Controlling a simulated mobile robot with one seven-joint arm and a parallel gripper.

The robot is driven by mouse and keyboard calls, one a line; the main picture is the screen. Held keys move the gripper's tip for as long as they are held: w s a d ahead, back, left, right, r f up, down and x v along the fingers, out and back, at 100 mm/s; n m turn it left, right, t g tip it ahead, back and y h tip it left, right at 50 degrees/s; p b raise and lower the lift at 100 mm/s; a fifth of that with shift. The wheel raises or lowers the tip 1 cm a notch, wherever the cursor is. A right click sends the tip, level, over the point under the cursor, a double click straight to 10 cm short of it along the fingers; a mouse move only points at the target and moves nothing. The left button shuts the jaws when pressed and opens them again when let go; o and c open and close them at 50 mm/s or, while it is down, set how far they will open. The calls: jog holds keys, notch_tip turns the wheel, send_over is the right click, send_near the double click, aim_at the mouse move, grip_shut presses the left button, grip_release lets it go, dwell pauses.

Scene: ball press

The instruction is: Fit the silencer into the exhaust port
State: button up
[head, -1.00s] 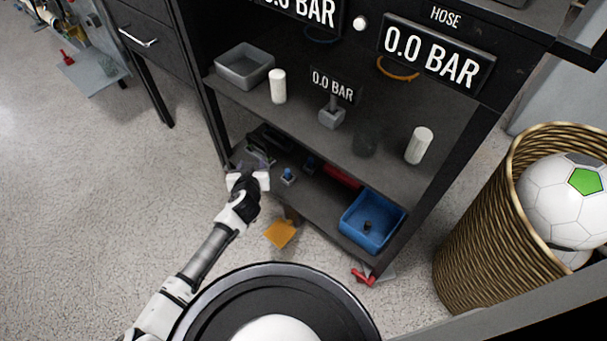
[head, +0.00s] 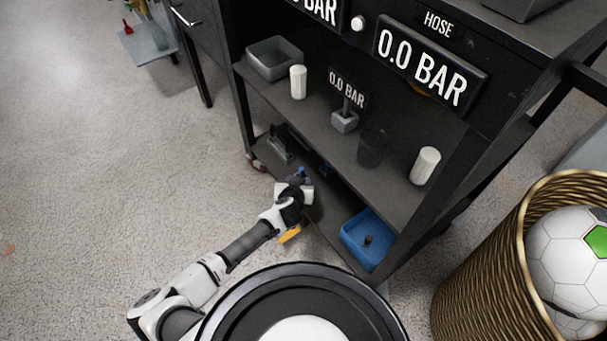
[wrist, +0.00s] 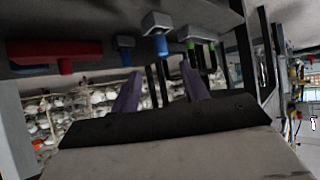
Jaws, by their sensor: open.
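My gripper (head: 298,180) is at the front edge of the low shelf. In the wrist view its two purple fingers (wrist: 160,74) stand apart with nothing between them. A grey block with a blue cylindrical part (wrist: 157,36) lies just beyond the fingertips in that view, apart from them. A small blue-topped part (head: 301,170) shows right by the fingers in the head view. A small dark knob-like piece (head: 368,240) is in the blue bin (head: 352,236). I cannot tell which part is the silencer or which opening is the exhaust port.
The shelf above (head: 325,125) overhangs the low shelf and carries a grey bin (head: 275,73), white cylinders (head: 298,82) (head: 425,165) and a dark cup (head: 371,148). A red bar (wrist: 55,55) and a green-tipped part (wrist: 190,43) flank the block. A wicker basket (head: 490,260) stands right.

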aim_at(301, 171)
jog(key=b+x, duration=0.2)
jog(key=x, duration=0.8)
jog(key=shift+w+b, duration=0.25)
jog(key=shift+b, duration=0.1)
jog(key=shift+a, duration=0.1)
grip_shut()
